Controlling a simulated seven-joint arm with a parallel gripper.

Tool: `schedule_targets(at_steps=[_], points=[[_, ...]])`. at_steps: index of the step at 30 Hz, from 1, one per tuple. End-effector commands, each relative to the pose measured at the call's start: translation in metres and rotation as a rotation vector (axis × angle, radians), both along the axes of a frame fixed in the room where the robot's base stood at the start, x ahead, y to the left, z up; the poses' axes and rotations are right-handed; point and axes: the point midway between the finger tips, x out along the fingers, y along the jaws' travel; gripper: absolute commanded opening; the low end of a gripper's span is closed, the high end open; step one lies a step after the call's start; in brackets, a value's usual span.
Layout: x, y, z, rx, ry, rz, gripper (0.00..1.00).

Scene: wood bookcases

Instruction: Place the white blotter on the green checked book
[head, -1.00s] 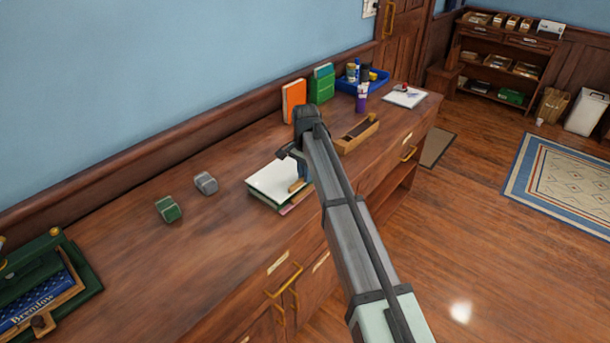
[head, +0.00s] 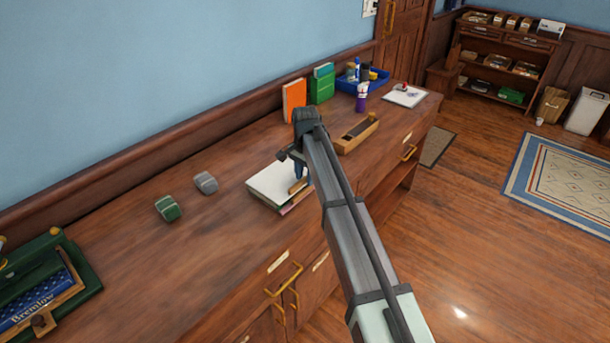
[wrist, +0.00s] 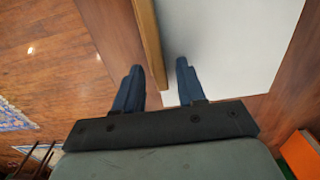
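A flat white piece (head: 272,182), which looks like the white blotter, lies on a low stack on the dresser top. It fills the upper right of the wrist view (wrist: 230,45). Green and pink edges show below it; I cannot tell whether the green one is the checked book, as no checks are visible. A wooden strip (wrist: 148,45) runs along the white piece's edge. My gripper (head: 297,180) is over the stack's right side. In the wrist view its dark fingers (wrist: 159,88) are apart on either side of the strip's end, with gaps visible.
A green block (head: 168,208) and a grey block (head: 205,183) sit to the left. A wooden tray (head: 358,135), an orange book (head: 294,100), a green book (head: 321,88) and a blue bin (head: 362,80) stand beyond.

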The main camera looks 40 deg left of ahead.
Motion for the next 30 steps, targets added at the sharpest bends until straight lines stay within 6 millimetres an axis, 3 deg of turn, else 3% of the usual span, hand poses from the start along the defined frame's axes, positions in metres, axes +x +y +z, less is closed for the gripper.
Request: schedule_targets(at_steps=[5, 19, 24, 30], points=[[0.000, 0.000, 0.015, 0.001, 0.000, 0.000, 0.40], [0.000, 0.000, 0.097, 0.001, -0.001, 0.000, 0.40], [0.000, 0.000, 0.115, 0.001, -0.001, 0.000, 0.40], [0.000, 0.000, 0.122, 0.000, 0.000, 0.000, 0.40]])
